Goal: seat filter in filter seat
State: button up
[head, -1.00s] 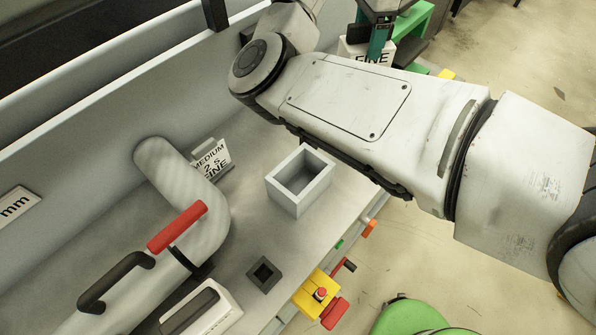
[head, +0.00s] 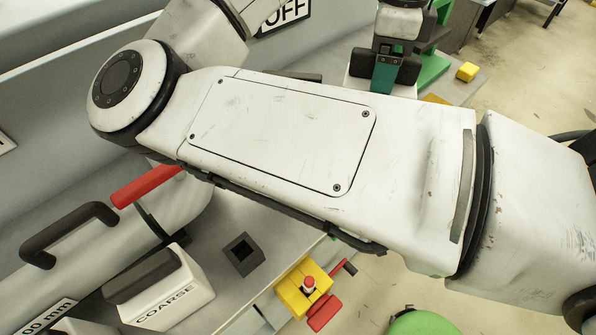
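A white block with a black handle (head: 408,70), which I take as the filter, is at the top right, largely hidden by my forearm. Its label is hidden. My gripper (head: 385,76) is over this block, with a teal finger in front of the black handle. The other finger is hidden, so I cannot tell whether it is shut on the handle, nor whether the block is lifted. The open white box, perhaps the filter seat, is hidden behind my forearm.
A white block marked COARSE (head: 172,298) with a black handle stands at the lower left. A small dark square socket (head: 242,254) is to its right. A red-handled lever (head: 146,186) and green stand (head: 432,45) are near my arm.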

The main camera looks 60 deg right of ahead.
jog(key=s+a+f+m, duration=0.1)
jog(key=s+a+m, duration=0.1)
jog(key=s+a, duration=0.45)
jog(key=w+d+f+p, duration=0.1)
jog(key=w+f, duration=0.1)
jog(key=w, duration=0.7)
jog(key=w+d+f+p, duration=0.1)
jog(key=w+d+f, duration=0.1)
jog(key=w, duration=0.8)
jog(key=shift+f, duration=0.2)
jog(key=o, duration=1.7)
jog(key=shift+o, duration=0.2)
jog(key=shift+r, duration=0.1)
notch_tip(320, 180, up, 8)
